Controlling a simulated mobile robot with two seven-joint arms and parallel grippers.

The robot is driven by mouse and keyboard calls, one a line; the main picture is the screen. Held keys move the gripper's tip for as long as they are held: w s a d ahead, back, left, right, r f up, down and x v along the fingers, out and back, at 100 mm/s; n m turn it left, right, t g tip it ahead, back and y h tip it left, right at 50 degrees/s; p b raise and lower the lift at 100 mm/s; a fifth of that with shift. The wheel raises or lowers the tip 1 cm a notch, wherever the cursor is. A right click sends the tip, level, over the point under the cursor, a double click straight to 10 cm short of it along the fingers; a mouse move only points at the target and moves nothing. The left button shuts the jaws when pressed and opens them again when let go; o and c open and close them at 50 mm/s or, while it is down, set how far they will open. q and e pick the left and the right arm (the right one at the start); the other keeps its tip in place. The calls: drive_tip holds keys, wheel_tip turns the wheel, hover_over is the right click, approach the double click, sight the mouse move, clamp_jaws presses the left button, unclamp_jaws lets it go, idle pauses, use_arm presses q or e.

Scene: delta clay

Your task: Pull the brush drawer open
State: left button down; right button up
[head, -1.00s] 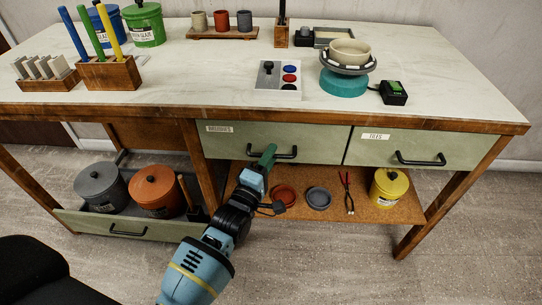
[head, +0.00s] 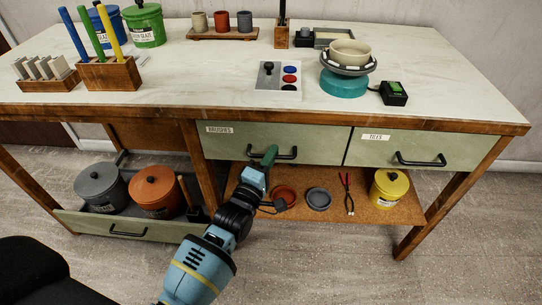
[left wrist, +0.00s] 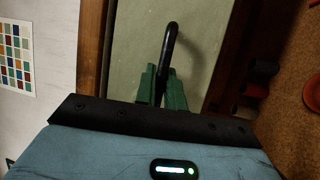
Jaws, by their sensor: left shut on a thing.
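The brush drawer (head: 232,142) has a pale green front with a "BRUSHES" label and sits under the tabletop, left of the "TILES" drawer (head: 383,150). Its front looks flush with the frame. Its black bar handle (head: 287,154) also shows in the left wrist view (left wrist: 171,45), rising from between the green fingers. The fingers hide part of the handle. My right gripper is not in view.
Below the drawer, a cork shelf (head: 340,208) holds a red dish (head: 285,195), a grey dish (head: 319,199), red-handled tongs (head: 347,190) and a yellow pot (head: 389,187). A lower left drawer (head: 130,228) stands open with two lidded pots.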

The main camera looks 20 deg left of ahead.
use_arm(q)
drive_tip(key=s+d+p, duration=0.3)
drive_tip(key=s+p, duration=0.1)
drive_tip(key=s, duration=0.8)
drive_tip(key=s+d+p, duration=0.4)
drive_tip(key=s, duration=0.8)
drive_tip(key=shift+s, duration=0.4)
drive_tip(key=shift+d, duration=0.1)
drive_tip(key=c, duration=1.5)
unclamp_jaws()
drive_tip(key=shift+s, duration=0.1)
